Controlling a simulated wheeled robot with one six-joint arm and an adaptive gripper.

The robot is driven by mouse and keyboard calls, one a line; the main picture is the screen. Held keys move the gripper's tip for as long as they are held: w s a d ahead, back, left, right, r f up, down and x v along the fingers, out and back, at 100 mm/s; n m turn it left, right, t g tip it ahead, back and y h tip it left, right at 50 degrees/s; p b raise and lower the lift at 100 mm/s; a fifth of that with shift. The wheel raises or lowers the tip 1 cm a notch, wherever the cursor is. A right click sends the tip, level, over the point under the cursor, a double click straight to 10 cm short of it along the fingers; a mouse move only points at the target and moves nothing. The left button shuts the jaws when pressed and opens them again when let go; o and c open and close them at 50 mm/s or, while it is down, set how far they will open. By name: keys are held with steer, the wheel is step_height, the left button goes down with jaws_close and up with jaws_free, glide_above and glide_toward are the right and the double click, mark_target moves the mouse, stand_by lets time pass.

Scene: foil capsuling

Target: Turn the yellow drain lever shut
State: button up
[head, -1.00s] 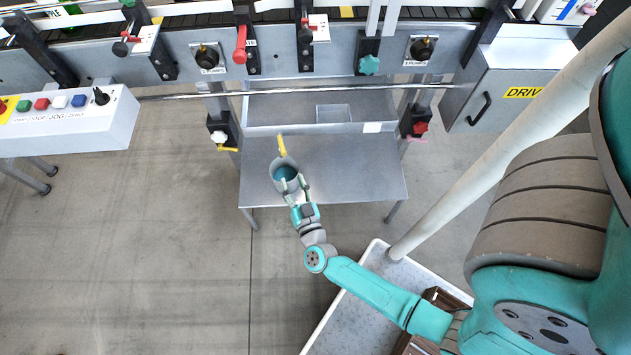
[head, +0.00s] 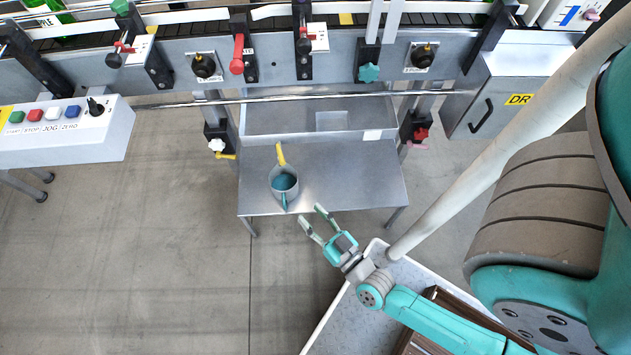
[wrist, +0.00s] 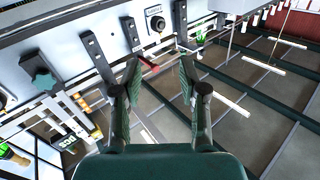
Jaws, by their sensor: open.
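A yellow lever (head: 282,154) sticks out at the front of the grey metal trough (head: 265,122), pointing toward the viewer and slightly right. Its tip is just above a grey jug (head: 273,184) with teal contents, which stands upright on the metal table with its handle toward me. My gripper (head: 313,215) is open and empty, beyond the table's front edge, right of and nearer than the jug. It touches neither jug nor lever. In the wrist view my open fingers (wrist: 157,80) have nothing between them; I cannot make out the yellow lever there.
The metal table (head: 355,180) is bare right of the jug. Another small yellow lever (head: 226,156) sits by a white knob (head: 216,145) on the left post. A red knob (head: 421,134) is on the right post. A rail (head: 300,97) runs above the trough.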

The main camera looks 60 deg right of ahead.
steer(key=shift+s+a+r+y, duration=0.15)
steer(key=shift+s+r+y, duration=0.15)
steer(key=shift+s+r, duration=0.1)
steer(key=shift+f, duration=0.1)
